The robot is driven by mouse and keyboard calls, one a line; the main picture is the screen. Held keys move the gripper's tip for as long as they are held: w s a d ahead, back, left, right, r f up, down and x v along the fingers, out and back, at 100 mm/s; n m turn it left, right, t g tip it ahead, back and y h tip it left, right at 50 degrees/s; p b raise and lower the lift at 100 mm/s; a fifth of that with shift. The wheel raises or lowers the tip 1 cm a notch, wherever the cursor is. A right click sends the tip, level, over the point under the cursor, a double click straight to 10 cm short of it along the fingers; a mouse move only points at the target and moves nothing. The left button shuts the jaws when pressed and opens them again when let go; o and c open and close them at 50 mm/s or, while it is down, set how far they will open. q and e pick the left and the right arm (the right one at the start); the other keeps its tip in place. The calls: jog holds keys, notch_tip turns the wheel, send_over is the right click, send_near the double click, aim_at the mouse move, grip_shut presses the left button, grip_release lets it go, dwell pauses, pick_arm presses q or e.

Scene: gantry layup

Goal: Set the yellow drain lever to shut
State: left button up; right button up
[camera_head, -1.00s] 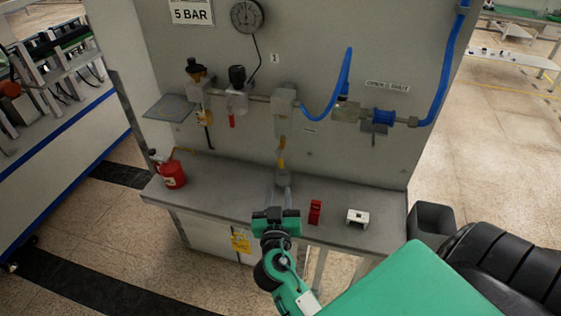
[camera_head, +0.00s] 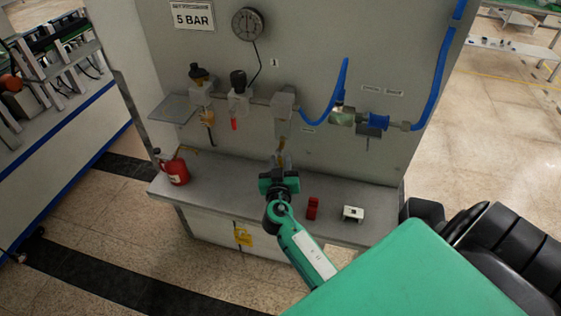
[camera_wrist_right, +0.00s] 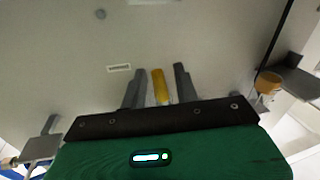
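The yellow drain lever (camera_head: 281,146) is below the rightmost grey unit (camera_head: 284,106) of the row on the panel. It points roughly downward, and its lower part is hidden by my right gripper. My right gripper (camera_head: 280,160) is just below the lever in the head view. In the right wrist view, the lever (camera_wrist_right: 160,87) shows between the two spread fingers of my right gripper (camera_wrist_right: 160,74), with a gap on each side. The fingers look open and not touching it. My left gripper is not in view.
The bench (camera_head: 220,196) below carries a red can (camera_head: 175,171), a red block (camera_head: 312,208) and a white block (camera_head: 353,213). A blue hose (camera_head: 323,108) runs right of the lever. A dial gauge (camera_head: 249,23) is above. The panel (camera_head: 320,35) stands close behind.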

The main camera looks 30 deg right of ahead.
grip_shut()
jog(key=shift+s, duration=0.1)
jog(key=shift+s+d+r+n+g+p, duration=0.4)
jog(key=shift+r+n+g+p, duration=0.3)
jog(key=shift+n+p, duration=1.15)
jog(key=shift+s+d+r+n+g+p, duration=0.4)
jog(key=shift+r+n+g+p, duration=0.4)
jog(key=shift+n, duration=1.95)
jog(key=shift+s+d+r+n+g+p, duration=0.35)
jog(key=shift+r+n+p, duration=0.25)
jog(key=shift+n+p, duration=1.3)
jog(key=shift+n+b, duration=0.45)
jog(key=shift+n, duration=0.05)
